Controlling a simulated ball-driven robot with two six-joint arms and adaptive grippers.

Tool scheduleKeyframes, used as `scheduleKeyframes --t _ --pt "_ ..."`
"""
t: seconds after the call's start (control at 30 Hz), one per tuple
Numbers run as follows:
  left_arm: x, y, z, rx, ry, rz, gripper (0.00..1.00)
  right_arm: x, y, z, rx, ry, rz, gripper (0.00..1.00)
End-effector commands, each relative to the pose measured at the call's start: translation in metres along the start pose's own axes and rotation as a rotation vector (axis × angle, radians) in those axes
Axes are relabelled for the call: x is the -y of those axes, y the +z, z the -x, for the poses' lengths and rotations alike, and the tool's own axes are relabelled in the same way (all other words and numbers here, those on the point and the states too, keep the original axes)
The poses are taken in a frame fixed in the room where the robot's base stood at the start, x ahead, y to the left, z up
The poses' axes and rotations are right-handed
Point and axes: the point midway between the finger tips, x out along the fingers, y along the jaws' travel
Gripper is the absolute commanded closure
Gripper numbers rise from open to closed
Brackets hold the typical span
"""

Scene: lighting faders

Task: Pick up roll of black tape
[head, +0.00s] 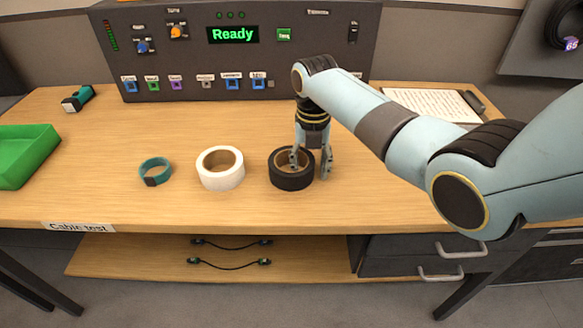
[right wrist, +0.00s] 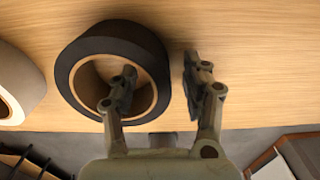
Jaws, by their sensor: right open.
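The roll of black tape (head: 291,180) lies flat on the wooden table, with a tan cardboard core, right of the white roll. It also shows in the right wrist view (right wrist: 140,38). My right gripper (head: 310,170) is open and points down at the black roll. One finger is over or inside the core's hole and the other is outside the roll's right side, so the roll's right wall lies between them. In the right wrist view the fingers (right wrist: 158,88) are apart; I see no clear contact. My left gripper is not in view.
A roll of white tape (head: 221,180) stands close left of the black one, with a teal band (head: 155,172) farther left. A green tray (head: 27,160) is at the left edge. A control panel (head: 240,55) stands behind. Bare table lies right of the gripper.

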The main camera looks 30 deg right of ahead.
Motion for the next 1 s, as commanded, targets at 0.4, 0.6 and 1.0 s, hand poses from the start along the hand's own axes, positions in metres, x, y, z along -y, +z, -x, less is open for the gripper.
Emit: scheduleKeyframes --t 0.4,0.6,1.0 --pt "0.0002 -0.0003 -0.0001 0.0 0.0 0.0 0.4 -0.0002 0.0004 -0.0014 0.002 0.001 0.0 0.74" --pt "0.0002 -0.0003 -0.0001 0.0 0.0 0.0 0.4 -0.0002 0.0004 -0.0014 0.002 0.001 0.0 1.0" --pt "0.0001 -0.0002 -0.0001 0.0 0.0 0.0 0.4 -0.0005 0.0007 -0.0006 0.002 0.002 0.0 1.0"
